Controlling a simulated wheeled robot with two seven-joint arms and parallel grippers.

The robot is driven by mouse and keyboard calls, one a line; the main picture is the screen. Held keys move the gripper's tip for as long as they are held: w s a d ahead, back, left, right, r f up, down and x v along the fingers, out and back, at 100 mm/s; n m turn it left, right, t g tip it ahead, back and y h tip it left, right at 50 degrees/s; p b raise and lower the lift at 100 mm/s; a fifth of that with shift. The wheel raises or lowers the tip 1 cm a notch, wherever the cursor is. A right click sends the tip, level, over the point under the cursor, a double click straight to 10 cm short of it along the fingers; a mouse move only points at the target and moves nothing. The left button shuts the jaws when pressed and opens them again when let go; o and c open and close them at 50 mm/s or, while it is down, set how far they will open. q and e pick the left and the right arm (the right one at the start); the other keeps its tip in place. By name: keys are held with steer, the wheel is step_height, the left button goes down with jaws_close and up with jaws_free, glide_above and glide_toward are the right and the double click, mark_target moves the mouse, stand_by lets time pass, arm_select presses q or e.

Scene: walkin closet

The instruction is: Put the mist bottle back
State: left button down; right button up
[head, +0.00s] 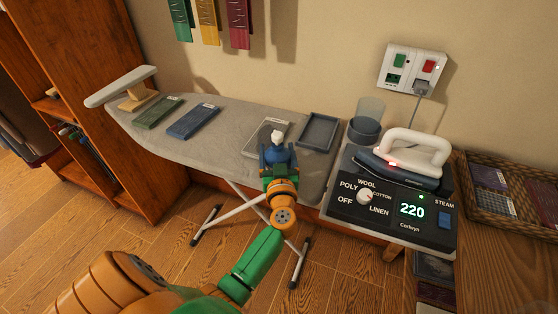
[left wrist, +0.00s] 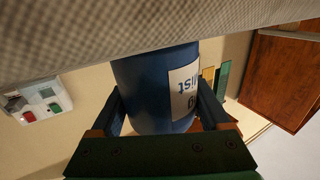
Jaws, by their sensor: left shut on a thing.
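The mist bottle (head: 276,134) is blue with a white spray top and stands about upright over the right part of the ironing board (head: 225,140). In the left wrist view its blue body (left wrist: 145,90) shows a white label with part of the word "mist", upside down. My left gripper (head: 279,156) is shut on the bottle, one finger on each side. The bottle's base is at the grey board cover in the wrist view; I cannot tell whether it touches. A shallow dark grey tray (head: 333,122) sits empty just right of the bottle. My right gripper is not in view.
A pale outlined square (head: 252,149) lies partly behind the bottle. Green (head: 158,113) and blue (head: 193,122) folded cloths lie further left. The iron (head: 405,160) rests on its station (head: 345,205) at the right, showing 220, near a clear cup (head: 369,110). A wicker basket (head: 466,208) is far right.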

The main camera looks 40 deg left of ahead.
arm_select(q)
steer(key=shift+w+d+r, duration=0.1)
steer(key=shift+d, duration=0.05)
jaws_free()
